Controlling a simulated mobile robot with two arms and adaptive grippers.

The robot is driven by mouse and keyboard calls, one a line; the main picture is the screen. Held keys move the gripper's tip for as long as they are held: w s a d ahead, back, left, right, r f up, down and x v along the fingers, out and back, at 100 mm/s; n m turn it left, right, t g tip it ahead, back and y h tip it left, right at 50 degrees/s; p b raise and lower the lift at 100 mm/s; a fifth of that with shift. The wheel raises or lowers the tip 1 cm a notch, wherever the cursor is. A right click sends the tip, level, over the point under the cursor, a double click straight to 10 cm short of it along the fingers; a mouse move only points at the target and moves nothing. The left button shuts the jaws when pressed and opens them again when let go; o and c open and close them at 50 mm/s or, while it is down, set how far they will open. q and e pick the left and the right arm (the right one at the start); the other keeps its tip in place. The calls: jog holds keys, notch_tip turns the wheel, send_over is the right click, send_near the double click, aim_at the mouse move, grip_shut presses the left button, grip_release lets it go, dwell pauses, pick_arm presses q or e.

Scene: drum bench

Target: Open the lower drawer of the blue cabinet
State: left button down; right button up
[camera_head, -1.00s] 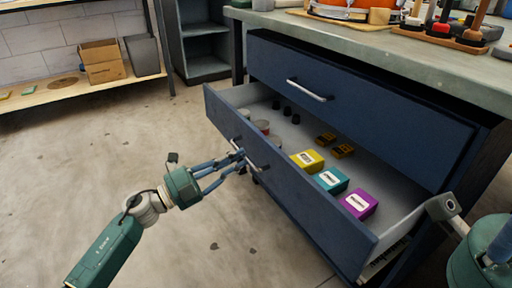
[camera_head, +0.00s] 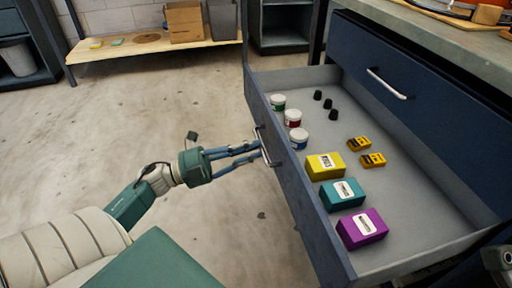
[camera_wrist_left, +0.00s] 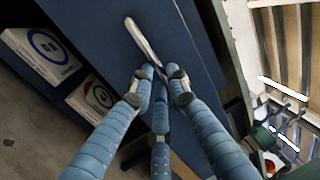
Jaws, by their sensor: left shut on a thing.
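The blue cabinet's lower drawer (camera_head: 308,215) is pulled well out, and its inside is in plain view. Its bar handle (camera_head: 267,147) is on the drawer front, and it also shows in the left wrist view (camera_wrist_left: 143,40). My left gripper (camera_head: 258,150) is in front of the drawer front, with its blue fingers shut on the handle. In the left wrist view my left gripper (camera_wrist_left: 161,88) closes around the lower end of the bar. The upper drawer (camera_head: 420,100) is shut. My right gripper is not in view.
The drawer holds a yellow box (camera_head: 325,167), a teal box (camera_head: 342,194), a purple box (camera_head: 361,229), several small jars, black knobs and yellow items. A low wooden shelf (camera_head: 150,45) stands at the back left. The floor (camera_head: 120,110) left of the drawer is clear.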

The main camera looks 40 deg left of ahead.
pick_arm(q)
jog(key=c, duration=1.7)
grip_release()
jog(key=shift+o, duration=0.2)
jog(key=v, duration=1.2)
